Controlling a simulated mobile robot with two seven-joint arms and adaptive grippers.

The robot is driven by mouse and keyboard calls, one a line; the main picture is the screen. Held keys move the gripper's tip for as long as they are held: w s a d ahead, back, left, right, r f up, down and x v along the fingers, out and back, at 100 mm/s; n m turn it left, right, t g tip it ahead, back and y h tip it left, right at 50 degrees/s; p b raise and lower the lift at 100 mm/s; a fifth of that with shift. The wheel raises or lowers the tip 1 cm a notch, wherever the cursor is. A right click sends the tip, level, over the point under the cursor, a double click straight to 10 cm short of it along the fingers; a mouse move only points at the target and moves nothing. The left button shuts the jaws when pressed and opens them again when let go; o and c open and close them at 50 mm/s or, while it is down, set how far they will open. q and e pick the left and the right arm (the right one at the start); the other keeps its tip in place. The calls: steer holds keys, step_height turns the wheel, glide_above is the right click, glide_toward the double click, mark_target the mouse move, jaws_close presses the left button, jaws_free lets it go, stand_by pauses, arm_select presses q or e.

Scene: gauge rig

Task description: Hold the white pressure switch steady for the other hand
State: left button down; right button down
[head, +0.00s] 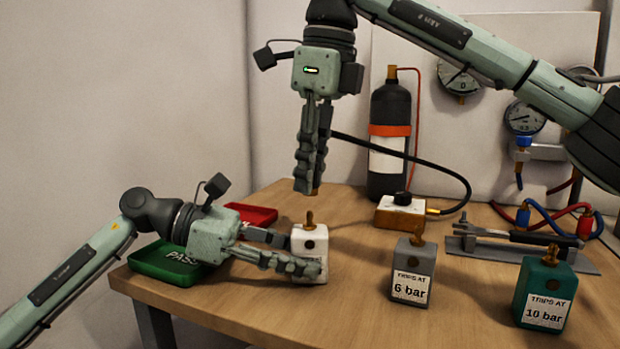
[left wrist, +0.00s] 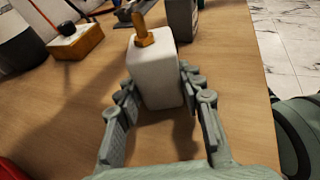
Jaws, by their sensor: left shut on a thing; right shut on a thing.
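In the left wrist view the white switch (left wrist: 156,78) sits between the two fingers of my left gripper (left wrist: 160,88). My right gripper (head: 311,184) points down above the switch, apart from it. It is shut on a small brass piece (head: 315,191), mostly hidden between the fingertips.
A grey 6 bar switch (head: 413,262) and a green 10 bar switch (head: 550,275) stand to the right. A green PASS tray (head: 160,271) and red tray (head: 259,214) lie left. Behind are a hose-connected pump box (head: 400,213), black cylinder (head: 388,110) and gauge panel (head: 420,40).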

arm_select(q)
steer(key=shift+f, duration=0.1)
arm_select(e)
steer(key=shift+r, duration=0.45)
arm_select(q)
steer(key=c, duration=0.9)
jaws_free()
steer(key=v, duration=1.2)
